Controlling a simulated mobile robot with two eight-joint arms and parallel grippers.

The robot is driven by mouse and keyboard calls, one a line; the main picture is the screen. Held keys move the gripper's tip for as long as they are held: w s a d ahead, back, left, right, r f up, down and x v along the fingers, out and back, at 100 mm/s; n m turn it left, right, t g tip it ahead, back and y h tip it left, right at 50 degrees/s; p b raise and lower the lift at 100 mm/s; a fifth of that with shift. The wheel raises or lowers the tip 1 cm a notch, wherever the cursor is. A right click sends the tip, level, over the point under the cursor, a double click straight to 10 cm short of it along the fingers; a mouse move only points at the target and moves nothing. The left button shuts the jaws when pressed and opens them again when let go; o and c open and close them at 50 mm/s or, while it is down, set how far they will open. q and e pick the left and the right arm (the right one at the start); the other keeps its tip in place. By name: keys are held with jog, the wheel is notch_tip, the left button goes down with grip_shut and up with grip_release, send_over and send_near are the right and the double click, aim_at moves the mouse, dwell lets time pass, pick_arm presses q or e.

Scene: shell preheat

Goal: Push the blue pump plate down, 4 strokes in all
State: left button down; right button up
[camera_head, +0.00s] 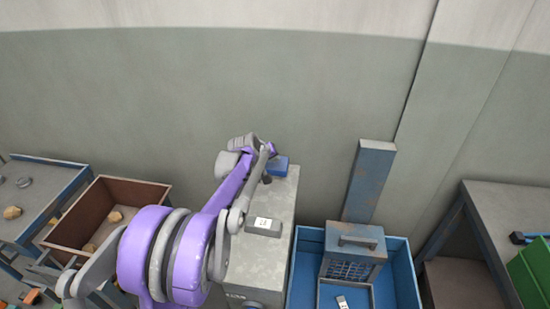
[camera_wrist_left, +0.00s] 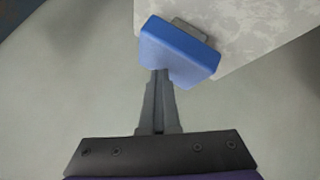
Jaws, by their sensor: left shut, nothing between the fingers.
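The blue pump plate (camera_head: 279,166) is a small blue block at the far end of the grey cabinet top. In the left wrist view the plate (camera_wrist_left: 178,48) projects from the edge of a pale speckled surface, with a grey piece behind it. My left gripper (camera_head: 268,175) is beside the plate, at its left in the head view. In the left wrist view its two fingers (camera_wrist_left: 160,76) are together, with nothing between them, and their tips meet the plate's lower edge in the picture. I cannot tell whether they touch it. My right gripper is not in view.
The grey cabinet (camera_head: 265,262) carries a small grey box with a white label (camera_head: 263,226). A blue bin (camera_head: 402,275) with a caged unit (camera_head: 352,255) stands to its right. A brown crate (camera_head: 150,195) is at left, a grey table (camera_head: 510,215) at right. The wall is behind.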

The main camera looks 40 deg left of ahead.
aim_at(274, 165)
pick_arm(q)
jog(key=shift+w+r+p, duration=0.1)
jog(key=shift+r+p, duration=0.65)
jog(key=shift+r, duration=0.65)
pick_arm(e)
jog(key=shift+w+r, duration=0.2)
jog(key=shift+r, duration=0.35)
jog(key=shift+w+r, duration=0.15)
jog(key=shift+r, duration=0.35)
pick_arm(q)
jog(key=shift+r, duration=0.1)
notch_tip(274, 165, up, 5)
jog(key=p, duration=0.2)
jog(key=shift+p, duration=0.35)
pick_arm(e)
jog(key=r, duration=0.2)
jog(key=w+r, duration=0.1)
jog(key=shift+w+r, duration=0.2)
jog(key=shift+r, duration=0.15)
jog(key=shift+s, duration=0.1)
pick_arm(q)
jog(key=shift+r+b, duration=1.25)
jog(key=shift+r, duration=0.55)
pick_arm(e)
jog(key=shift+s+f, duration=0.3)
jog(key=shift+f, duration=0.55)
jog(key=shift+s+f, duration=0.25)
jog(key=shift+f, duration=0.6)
